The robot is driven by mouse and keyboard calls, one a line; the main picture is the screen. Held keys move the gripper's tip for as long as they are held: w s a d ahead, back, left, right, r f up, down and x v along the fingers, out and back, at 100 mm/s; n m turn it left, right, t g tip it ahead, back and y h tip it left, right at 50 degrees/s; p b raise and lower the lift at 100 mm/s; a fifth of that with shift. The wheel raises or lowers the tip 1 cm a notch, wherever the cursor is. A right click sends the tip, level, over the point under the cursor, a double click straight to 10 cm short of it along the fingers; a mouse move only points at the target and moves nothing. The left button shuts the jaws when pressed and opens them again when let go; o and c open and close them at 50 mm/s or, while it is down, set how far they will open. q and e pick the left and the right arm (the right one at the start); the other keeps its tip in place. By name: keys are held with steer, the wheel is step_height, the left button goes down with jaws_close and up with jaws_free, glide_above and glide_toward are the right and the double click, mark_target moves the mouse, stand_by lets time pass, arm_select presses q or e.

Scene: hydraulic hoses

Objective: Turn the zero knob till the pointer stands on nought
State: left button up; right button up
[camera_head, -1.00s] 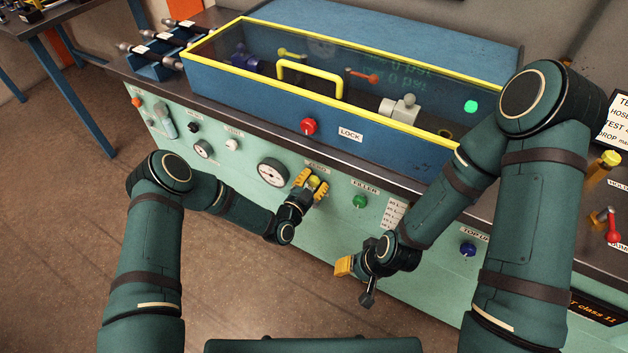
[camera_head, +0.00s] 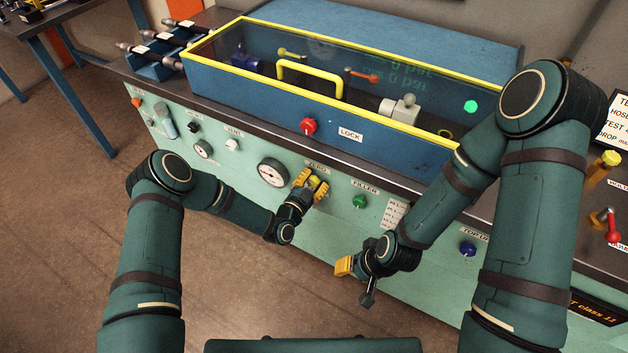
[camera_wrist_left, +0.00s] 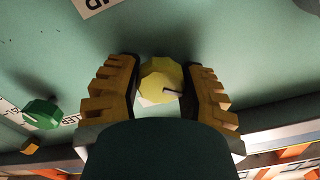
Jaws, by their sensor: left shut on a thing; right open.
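The yellow zero knob (camera_head: 317,182) sits on the green front panel under the ZERO label. It also shows in the left wrist view (camera_wrist_left: 162,80), with a dark mark on its face. My left gripper (camera_head: 312,184) is shut on the knob, its yellow fingers on either side; the fingers show in the wrist view too (camera_wrist_left: 163,88). The round white gauge (camera_head: 272,172) is just left of the knob; its pointer is too small to read surely. My right gripper (camera_head: 343,266) is open and empty, low in front of the panel.
A green FILLER knob (camera_head: 360,201) is right of the zero knob, and a blue TOP UP knob (camera_head: 468,249) farther right. A red LOCK button (camera_head: 309,126) is on the blue yellow-rimmed case (camera_head: 250,92) above. A smaller gauge (camera_head: 203,149) is at left.

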arm_select(q)
steer(key=shift+w+r, duration=0.15)
steer(key=shift+r, duration=0.15)
steer(key=o, duration=1.2)
steer(key=shift+f, duration=0.15)
steer(key=shift+s, duration=0.2)
steer(key=shift+s+a+f, duration=0.1)
steer(key=shift+s+a, duration=0.1)
steer(key=v, duration=1.1)
steer(key=shift+s+a, duration=0.1)
steer(key=shift+s, duration=0.05)
